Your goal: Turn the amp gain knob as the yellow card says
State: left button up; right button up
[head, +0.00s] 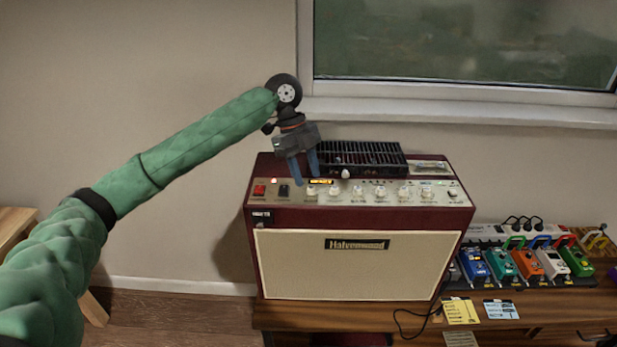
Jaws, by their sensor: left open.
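The dark red amp (257,220) with a cream grille stands on the wooden bench. Its top front panel (290,194) carries a row of pale knobs (358,192); the labels are too small to read, so I cannot tell which is gain. A yellow card (461,311) lies on the bench right of the amp, its text unreadable. My left gripper (306,177) is open and empty, fingers pointing down over the left part of the panel, near the leftmost knobs. I cannot tell whether it touches one. My right gripper is not in view.
A black grille (363,156) is behind the panel on the amp's top. A blue-and-white card (500,309) lies beside the yellow one. Several coloured pedals (528,264) stand at the right, with a power strip (500,232) behind. A window sill (460,110) is above the amp.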

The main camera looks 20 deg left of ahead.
aim_at(311, 190)
pick_arm(q)
jog(key=shift+x, duration=1.3)
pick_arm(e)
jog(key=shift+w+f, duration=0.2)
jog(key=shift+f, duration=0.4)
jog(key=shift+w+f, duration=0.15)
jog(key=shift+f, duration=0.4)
pick_arm(q)
jog(key=shift+c, duration=0.4)
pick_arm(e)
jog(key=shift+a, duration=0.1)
pick_arm(q)
grip_shut()
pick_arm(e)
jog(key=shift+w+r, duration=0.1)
